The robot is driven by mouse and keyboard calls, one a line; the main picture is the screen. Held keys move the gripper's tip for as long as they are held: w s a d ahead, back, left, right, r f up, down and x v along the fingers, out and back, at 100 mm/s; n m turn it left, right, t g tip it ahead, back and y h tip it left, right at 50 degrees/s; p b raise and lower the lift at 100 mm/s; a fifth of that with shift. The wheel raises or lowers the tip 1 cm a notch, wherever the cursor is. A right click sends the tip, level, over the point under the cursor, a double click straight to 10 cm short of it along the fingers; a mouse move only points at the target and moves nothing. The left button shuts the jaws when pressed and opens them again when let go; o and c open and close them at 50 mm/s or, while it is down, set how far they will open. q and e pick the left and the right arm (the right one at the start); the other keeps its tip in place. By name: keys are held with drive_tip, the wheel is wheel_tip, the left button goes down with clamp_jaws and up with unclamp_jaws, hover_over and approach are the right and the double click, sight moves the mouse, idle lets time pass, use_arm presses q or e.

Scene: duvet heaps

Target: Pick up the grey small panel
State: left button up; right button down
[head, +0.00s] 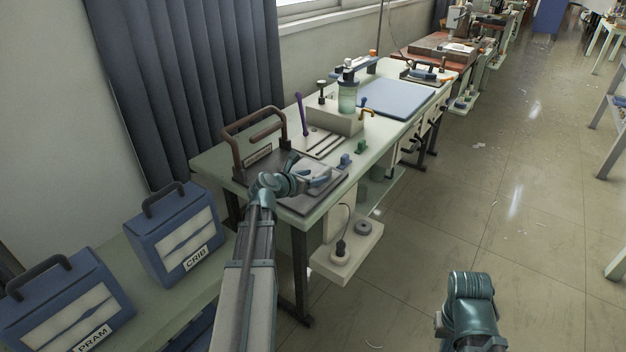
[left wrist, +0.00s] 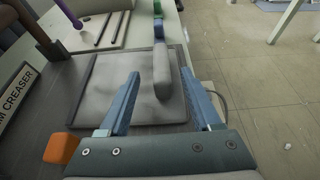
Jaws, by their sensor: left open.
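The grey small panel (left wrist: 112,88) looks like the flat grey square lying on a darker grey base plate in the left wrist view. In the head view the panel (head: 318,184) shows partly behind my left gripper (head: 318,177). In the left wrist view my left gripper (left wrist: 160,78) is open, with its two blue fingers above the panel's right edge. A rounded grey bar (left wrist: 162,75) stands along that edge, between the finger lines. I cannot tell whether the fingers touch anything. At the lower right of the head view only a teal part of my right arm shows.
A brown-handled frame (head: 255,140) stands left of the panel. An orange block (left wrist: 62,148) sits near the base plate's corner. Blue cases labelled CRIB (head: 175,235) and PRAM (head: 65,305) stand on a lower bench.

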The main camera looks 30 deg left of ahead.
sight(320, 173)
use_arm(q)
drive_tip(key=shift+r+b+x, duration=0.2)
drive_tip(key=shift+b+x, duration=0.15)
drive_tip(key=shift+x, duration=1)
drive_tip(key=shift+r+b+x, duration=0.15)
drive_tip(key=shift+b+x, duration=0.15)
drive_tip(key=shift+x, duration=1.1)
drive_tip(key=shift+d, duration=0.1)
clamp_jaws()
